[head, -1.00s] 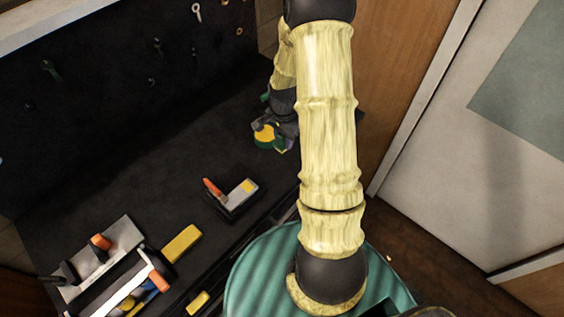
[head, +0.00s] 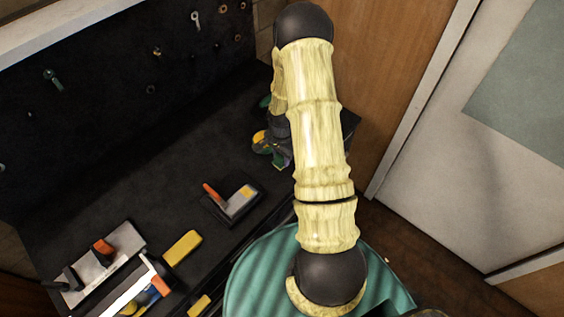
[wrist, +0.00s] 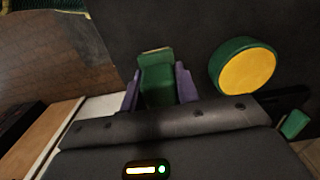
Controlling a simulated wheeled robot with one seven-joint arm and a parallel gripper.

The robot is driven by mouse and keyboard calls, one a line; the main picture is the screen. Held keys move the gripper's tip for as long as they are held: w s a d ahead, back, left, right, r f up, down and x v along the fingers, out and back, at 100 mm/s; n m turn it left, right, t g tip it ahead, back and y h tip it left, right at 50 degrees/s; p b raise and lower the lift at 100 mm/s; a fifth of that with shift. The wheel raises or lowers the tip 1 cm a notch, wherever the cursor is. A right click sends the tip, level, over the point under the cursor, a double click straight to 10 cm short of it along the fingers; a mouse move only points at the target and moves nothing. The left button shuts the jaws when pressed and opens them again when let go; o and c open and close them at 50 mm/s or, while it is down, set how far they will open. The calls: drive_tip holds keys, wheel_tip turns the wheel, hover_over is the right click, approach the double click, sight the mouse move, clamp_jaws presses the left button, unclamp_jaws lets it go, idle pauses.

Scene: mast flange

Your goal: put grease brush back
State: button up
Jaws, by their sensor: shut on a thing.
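My gripper (wrist: 158,88) has purple fingers, shut on a green block-like piece with a pale end, which I take to be the grease brush (wrist: 157,80). Its bristles cannot be made out. In the head view my gripper (head: 280,158) is at the far right of the dark bench, partly hidden by my arm. A round green tin with a yellow top (wrist: 248,72) stands right of the gripper in the wrist view, apart from the held piece. In the head view the tin (head: 259,137) is partly covered, just left of the gripper.
A dark block with an orange-handled tool (head: 232,203) sits mid-bench. A grey toolbox with orange clips (head: 125,240) and a yellow block (head: 183,247) are at lower left. A dark pegboard (head: 110,90) holds small hardware.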

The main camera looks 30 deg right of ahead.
sight(282, 163)
drive_tip(key=shift+f+p, duration=0.55)
drive_tip(key=shift+f, duration=1.25)
drive_tip(key=shift+f, duration=0.1)
drive_tip(key=o, duration=1)
wheel_tip(282, 163, up, 12)
drive_tip(key=b, duration=0.4)
drive_tip(key=shift+r, duration=0.2)
